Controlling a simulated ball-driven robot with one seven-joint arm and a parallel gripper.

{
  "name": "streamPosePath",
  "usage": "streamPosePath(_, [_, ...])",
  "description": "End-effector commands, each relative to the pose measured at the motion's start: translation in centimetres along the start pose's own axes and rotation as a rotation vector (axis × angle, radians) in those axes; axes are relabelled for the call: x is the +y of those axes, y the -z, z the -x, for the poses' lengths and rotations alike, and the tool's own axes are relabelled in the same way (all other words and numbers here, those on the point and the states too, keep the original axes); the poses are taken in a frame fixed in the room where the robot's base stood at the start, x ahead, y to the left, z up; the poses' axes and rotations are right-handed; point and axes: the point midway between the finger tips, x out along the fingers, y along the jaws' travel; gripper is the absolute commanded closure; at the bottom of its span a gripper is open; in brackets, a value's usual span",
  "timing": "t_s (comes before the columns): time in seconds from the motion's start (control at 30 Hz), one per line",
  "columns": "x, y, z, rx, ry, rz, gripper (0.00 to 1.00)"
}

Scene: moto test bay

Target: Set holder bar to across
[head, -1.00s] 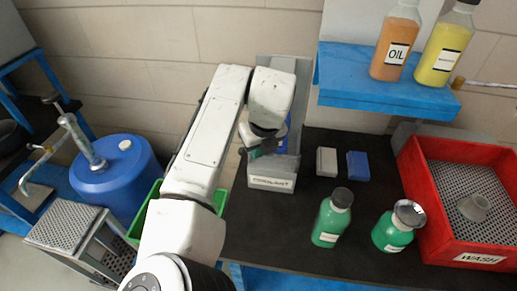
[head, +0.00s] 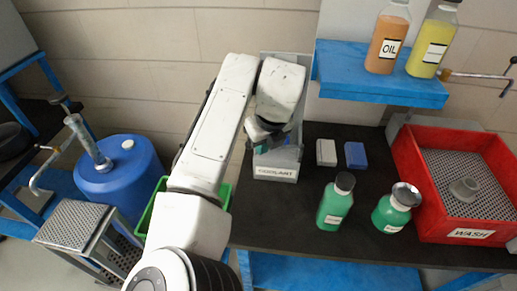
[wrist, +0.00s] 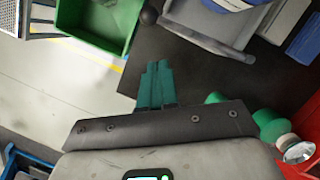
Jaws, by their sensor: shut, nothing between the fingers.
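The grey holder labelled COOLANT (head: 276,173) stands on the black bench at the back wall, partly hidden by my arm. In the wrist view a grey bar (wrist: 208,43) runs slantwise along the holder's near side, and a dark round knob (wrist: 148,16) shows by its left end. I cannot tell whether the knob is joined to the bar. A blue item with a white label (wrist: 236,4) sits behind the bar. My gripper (wrist: 158,66) has teal fingers, shut and empty, apart from the bar in the picture. In the head view the fingers are mostly hidden behind my wrist.
Two green bottles (head: 335,204) (head: 397,208), a white block (head: 326,152) and a blue block (head: 355,155) stand right of the holder. A red WASH tray (head: 408,178) is farther right. A blue shelf (head: 380,85) overhangs. A green bin (wrist: 100,22) lies left.

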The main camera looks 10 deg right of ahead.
Motion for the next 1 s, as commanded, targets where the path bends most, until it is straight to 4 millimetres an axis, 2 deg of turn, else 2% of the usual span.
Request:
streamPosePath(0.3, [0.7,-0.2,4.8,-0.002,0.000,-0.003,1.00])
streamPosePath(0.5, [1.1,-0.3,7.1,-0.001,0.001,-0.002,1.00])
streamPosePath(1.0, [1.2,-0.3,7.7,0.001,0.001,-0.002,1.00])
